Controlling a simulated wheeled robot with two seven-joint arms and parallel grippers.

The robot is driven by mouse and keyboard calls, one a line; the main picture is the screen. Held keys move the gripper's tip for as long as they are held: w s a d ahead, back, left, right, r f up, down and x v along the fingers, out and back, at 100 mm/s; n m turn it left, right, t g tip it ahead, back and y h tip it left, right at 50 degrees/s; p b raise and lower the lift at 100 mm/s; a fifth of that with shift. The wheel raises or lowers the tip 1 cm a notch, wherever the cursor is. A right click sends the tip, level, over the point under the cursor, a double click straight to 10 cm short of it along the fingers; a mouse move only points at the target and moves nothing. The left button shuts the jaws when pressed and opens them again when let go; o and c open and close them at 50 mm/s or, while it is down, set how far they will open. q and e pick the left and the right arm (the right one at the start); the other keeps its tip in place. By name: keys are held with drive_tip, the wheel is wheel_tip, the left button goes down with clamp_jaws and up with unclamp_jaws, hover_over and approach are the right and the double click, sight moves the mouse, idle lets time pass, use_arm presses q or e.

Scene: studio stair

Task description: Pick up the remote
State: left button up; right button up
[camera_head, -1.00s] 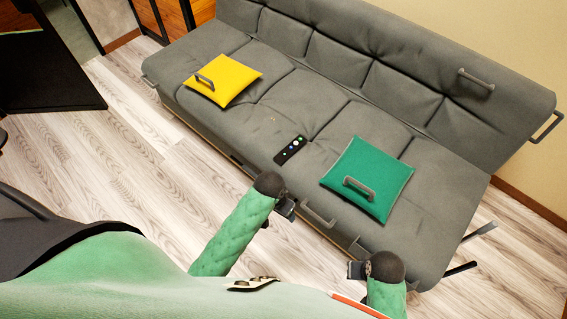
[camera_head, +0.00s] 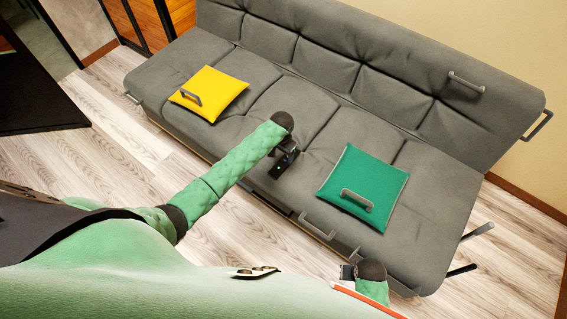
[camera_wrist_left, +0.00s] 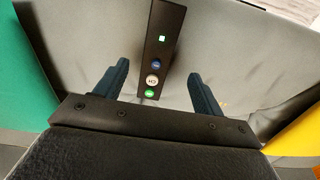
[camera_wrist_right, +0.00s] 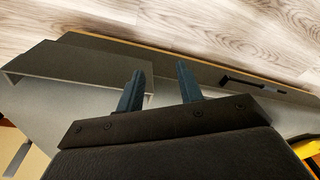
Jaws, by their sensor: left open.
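The remote (camera_head: 279,170) is a slim black bar lying on the front part of the grey sofa seat, between two cushions. My left gripper (camera_head: 290,152) is over it and hides part of it in the head view. In the left wrist view the remote (camera_wrist_left: 161,38), with blue, white and green buttons, runs between the two spread fingers (camera_wrist_left: 157,70), clear of both. The left gripper is open and empty. My right gripper (camera_head: 348,272) is low by the sofa's front edge. Its fingers (camera_wrist_right: 160,72) stand apart with nothing between them in the right wrist view.
The grey sofa (camera_head: 300,110) carries a yellow cushion (camera_head: 215,88) left of the remote and a green cushion (camera_head: 362,178) right of it, each with a grey handle. A handle (camera_head: 318,226) juts from the sofa front. Wooden floor (camera_head: 110,160) lies open at left.

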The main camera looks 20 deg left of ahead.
sight(284, 162)
use_arm(q)
wheel_tip(284, 162, down, 2)
drive_tip(key=shift+d+f, duration=0.1)
drive_tip(key=f, duration=0.1)
drive_tip(key=f+p, duration=0.1)
drive_tip(key=f, duration=0.1)
drive_tip(key=shift+w+d+f+p, duration=0.2)
drive_tip(key=shift+w+f+p, duration=0.1)
drive_tip(key=shift+f, duration=0.55)
drive_tip(key=c, duration=1.1)
use_arm(e)
wheel_tip(284, 162, down, 7)
drive_tip(key=s+d, duration=0.1)
drive_tip(key=s, duration=0.1)
